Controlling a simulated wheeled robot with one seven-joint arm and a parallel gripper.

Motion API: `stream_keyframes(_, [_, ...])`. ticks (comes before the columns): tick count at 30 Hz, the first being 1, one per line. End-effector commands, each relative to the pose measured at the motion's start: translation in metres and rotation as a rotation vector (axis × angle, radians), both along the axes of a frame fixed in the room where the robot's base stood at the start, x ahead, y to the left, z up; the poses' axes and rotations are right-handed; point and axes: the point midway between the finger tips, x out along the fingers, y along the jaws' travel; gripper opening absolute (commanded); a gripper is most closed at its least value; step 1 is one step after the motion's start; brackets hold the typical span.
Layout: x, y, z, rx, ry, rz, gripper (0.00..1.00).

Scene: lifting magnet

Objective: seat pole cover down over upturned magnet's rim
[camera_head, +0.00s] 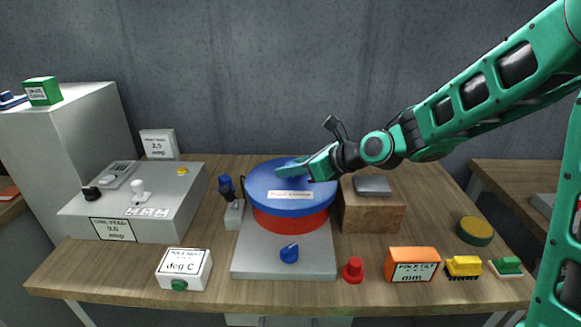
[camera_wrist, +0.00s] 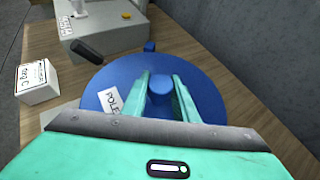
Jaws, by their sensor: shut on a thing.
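The blue pole cover (camera_head: 265,182) is a round disc with a white label, lying over the top of the red magnet (camera_head: 290,218) in the head view. The magnet stands on a grey base plate (camera_head: 255,262). The cover looks roughly level; whether it is fully down on the rim I cannot tell. My gripper (camera_head: 290,170) is above the cover. In the wrist view the cover (camera_wrist: 120,75) fills the middle, and my gripper (camera_wrist: 160,88) is shut on its central blue knob (camera_wrist: 162,85). The magnet's rim is hidden under the cover.
A grey control box (camera_head: 150,205) stands left, with a white deg C meter (camera_head: 184,268) in front of it. A wooden block (camera_head: 372,212) is close on the right. An orange tilt meter (camera_head: 413,264), a red knob (camera_head: 353,270) and toy-like vehicles (camera_head: 463,267) line the front right.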

Motion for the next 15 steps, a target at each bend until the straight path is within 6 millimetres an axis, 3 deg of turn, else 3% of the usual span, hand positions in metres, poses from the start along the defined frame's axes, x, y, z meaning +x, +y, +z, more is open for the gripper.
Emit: stream_keyframes(15, [-0.0002,0.0000,-0.0109,0.001,0.001,0.000,0.00])
